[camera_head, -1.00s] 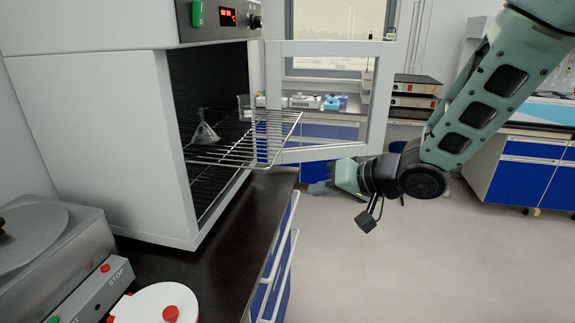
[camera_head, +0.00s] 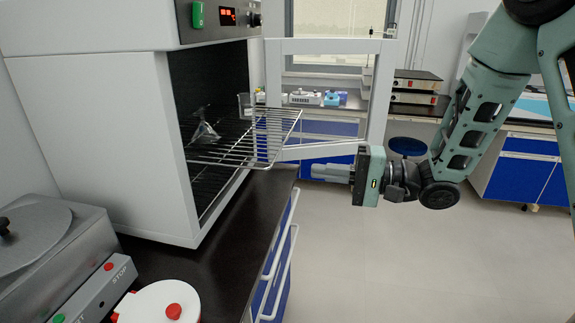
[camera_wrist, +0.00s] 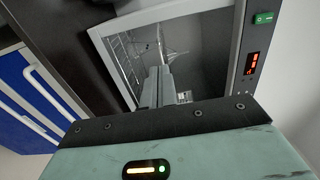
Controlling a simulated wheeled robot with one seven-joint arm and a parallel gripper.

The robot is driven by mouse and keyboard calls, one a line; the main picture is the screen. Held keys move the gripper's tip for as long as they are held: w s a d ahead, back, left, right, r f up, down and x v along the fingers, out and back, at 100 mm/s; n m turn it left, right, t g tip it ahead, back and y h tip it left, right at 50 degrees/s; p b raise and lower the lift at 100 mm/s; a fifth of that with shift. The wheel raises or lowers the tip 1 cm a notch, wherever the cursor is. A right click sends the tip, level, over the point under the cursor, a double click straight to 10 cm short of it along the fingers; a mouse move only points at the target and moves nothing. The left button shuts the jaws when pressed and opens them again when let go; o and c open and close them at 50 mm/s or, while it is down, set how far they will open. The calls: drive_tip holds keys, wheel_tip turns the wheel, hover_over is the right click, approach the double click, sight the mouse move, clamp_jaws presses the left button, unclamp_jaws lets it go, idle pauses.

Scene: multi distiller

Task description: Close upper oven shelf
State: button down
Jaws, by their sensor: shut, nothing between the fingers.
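The white oven (camera_head: 110,140) stands on the dark counter at left with its door (camera_head: 377,95) swung open. The upper wire shelf (camera_head: 245,140) sticks out of the chamber past the oven's front. A clear glass flask (camera_head: 204,131) and a glass beaker (camera_head: 245,106) are at the shelf, the flask nearer the chamber's inside. My gripper (camera_head: 318,172) is shut and empty, to the right of the shelf's front edge and slightly lower, pointing left at the oven and apart from the shelf. In the wrist view, my fingers (camera_wrist: 157,88) point into the chamber, with the shelf's wires (camera_wrist: 125,58) beside them.
A lower rack (camera_head: 208,180) is inside the oven. The counter (camera_head: 215,270) below holds a device with a stop button (camera_head: 90,290) and a white round lid (camera_head: 158,303). Blue drawers with handles (camera_head: 278,260) face right. The floor at right is clear.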

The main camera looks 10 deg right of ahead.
sight(196, 158)
drive_tip(key=p+x, duration=0.1)
drive_tip(key=x, duration=0.6)
drive_tip(key=shift+w+a, duration=0.2)
drive_tip(key=shift+a, duration=0.15)
drive_tip(key=shift+a, duration=0.1)
drive_tip(key=p+x, duration=0.3)
drive_tip(key=x, duration=1.6)
drive_tip(key=shift+w+f, duration=0.1)
drive_tip(key=shift+w+a, duration=0.1)
drive_tip(key=shift+a, duration=0.25)
drive_tip(key=shift+a+r, duration=0.1)
drive_tip(key=shift+r, duration=0.1)
